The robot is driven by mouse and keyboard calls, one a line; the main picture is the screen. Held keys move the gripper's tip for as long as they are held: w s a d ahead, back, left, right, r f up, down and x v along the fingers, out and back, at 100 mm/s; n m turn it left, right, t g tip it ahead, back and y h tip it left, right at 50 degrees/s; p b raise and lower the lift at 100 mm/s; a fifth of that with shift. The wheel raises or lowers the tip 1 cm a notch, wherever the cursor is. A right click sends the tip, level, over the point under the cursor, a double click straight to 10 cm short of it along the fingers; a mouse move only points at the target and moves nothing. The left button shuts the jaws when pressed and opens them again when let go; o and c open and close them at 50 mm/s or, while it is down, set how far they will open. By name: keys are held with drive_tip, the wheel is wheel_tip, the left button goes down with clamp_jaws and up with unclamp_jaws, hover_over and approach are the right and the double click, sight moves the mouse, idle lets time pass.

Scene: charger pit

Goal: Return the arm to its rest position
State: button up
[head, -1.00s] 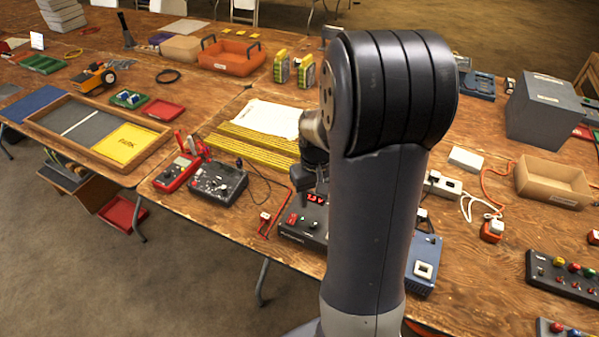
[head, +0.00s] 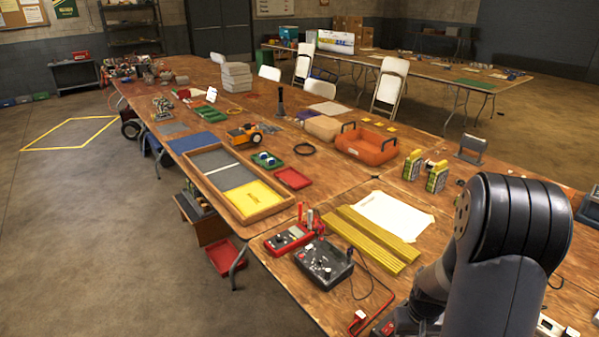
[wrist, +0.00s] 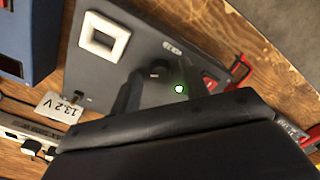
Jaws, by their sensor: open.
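My arm stands at the lower right of the head view, bent over the workbench. My gripper (wrist: 168,82) shows in the wrist view as dark fingers set apart, with nothing seen between them. Beyond them is a grey-blue box (wrist: 112,68) with a white square frame and a lit green light. I cannot tell how far the fingers are from it. In the head view the gripper end is low at the bottom edge, partly cut off, and its fingers are not clear.
Near my arm on the bench lie yellow bars (head: 375,238), a white sheet (head: 395,215), a black meter box (head: 324,264) and a red meter (head: 289,239). In the wrist view a "13.2 V" label (wrist: 60,107) lies beside the box. Open floor (head: 90,240) is at left.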

drive_tip(key=shift+r, duration=0.1)
wheel_tip(320, 180, up, 10)
drive_tip(key=r, duration=0.1)
wheel_tip(320, 180, down, 11)
drive_tip(key=shift+f, duration=0.1)
drive_tip(key=shift+m+p, duration=0.3)
drive_tip(key=m+p, duration=0.2)
drive_tip(key=m, duration=0.1)
drive_tip(key=shift+r, duration=0.2)
drive_tip(key=m+p, duration=0.5)
drive_tip(key=m, duration=0.1)
drive_tip(key=shift+w+r, duration=0.1)
drive_tip(key=shift+r, duration=0.1)
wheel_tip(320, 180, up, 7)
drive_tip(key=shift+f+b, duration=0.1)
drive_tip(key=shift+b, duration=0.6)
drive_tip(key=shift+r, duration=0.2)
